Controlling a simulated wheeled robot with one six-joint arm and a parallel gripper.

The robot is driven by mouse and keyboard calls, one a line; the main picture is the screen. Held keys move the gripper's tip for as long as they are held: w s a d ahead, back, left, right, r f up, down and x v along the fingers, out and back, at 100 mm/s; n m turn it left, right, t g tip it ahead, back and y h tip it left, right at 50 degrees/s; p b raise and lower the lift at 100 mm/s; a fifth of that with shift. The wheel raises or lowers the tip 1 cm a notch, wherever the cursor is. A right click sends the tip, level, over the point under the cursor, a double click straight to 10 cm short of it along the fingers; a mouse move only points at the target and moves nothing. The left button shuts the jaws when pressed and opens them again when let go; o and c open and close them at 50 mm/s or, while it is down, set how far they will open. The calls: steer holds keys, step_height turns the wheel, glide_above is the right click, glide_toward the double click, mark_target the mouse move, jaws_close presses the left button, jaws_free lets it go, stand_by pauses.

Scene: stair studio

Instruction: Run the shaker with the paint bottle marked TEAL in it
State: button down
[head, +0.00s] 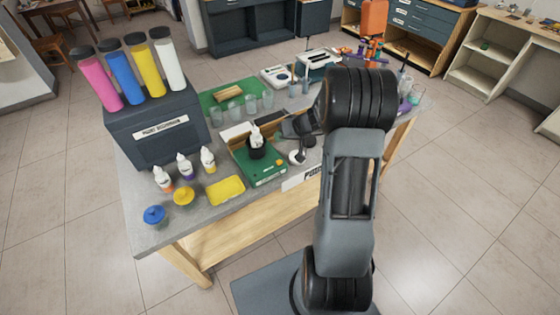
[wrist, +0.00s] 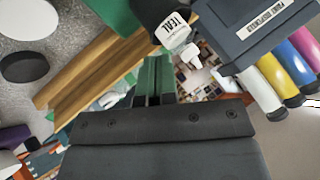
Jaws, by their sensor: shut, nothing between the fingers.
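The shaker (head: 266,176) is a green box on the bench with a black cup holder (head: 257,150) on top. A white bottle (head: 256,134) stands in the holder. In the wrist view the bottle (wrist: 174,32) in the black holder (wrist: 150,10) reads TEAL, with its nozzle pointing down the picture. A green part of the shaker (wrist: 105,14) shows beside it. My gripper (wrist: 154,64) is shut and empty, apart from the bottle and just below it in the picture.
A dark paint dispenser (head: 160,145) with coloured tubes stands behind. Clear cups (head: 251,103) stand on a green mat.

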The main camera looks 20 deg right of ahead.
steer(key=b, duration=0.3)
glide_above(280, 160)
step_height(280, 160, down, 7)
steer(key=shift+s+f, duration=0.1)
steer(key=shift+f, duration=0.1)
steer(key=shift+f+b, duration=0.7)
steer(key=shift+b, duration=0.25)
